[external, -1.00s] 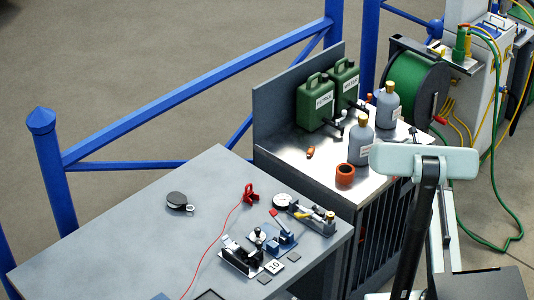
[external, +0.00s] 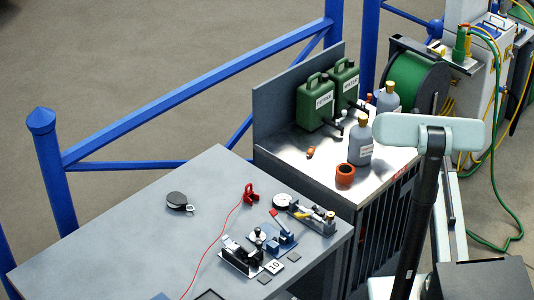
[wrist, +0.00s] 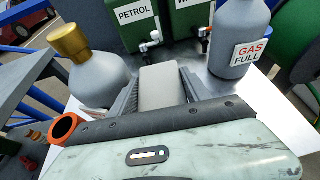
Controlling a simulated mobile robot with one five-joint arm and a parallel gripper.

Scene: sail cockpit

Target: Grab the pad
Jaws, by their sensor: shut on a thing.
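A light grey block, which looks like the pad (wrist: 162,88), sits between the two dark ridged fingers of my gripper (wrist: 162,78) in the wrist view. The fingers are shut on its sides. The pad's lower end is hidden behind the dark bar and pale housing of my wrist. In the external view, my pale wrist housing stands over the right side of the metal-topped cabinet (external: 330,165) and hides the gripper and pad. I cannot tell whether the pad touches the cabinet top.
A gas bottle (external: 360,148) with a gold cap stands left of my wrist, another (wrist: 240,35) beyond it. Green cans (external: 316,103) stand at the back. An orange cup (external: 345,174) is near the front edge. The grey bench (external: 120,235) holds several small tools.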

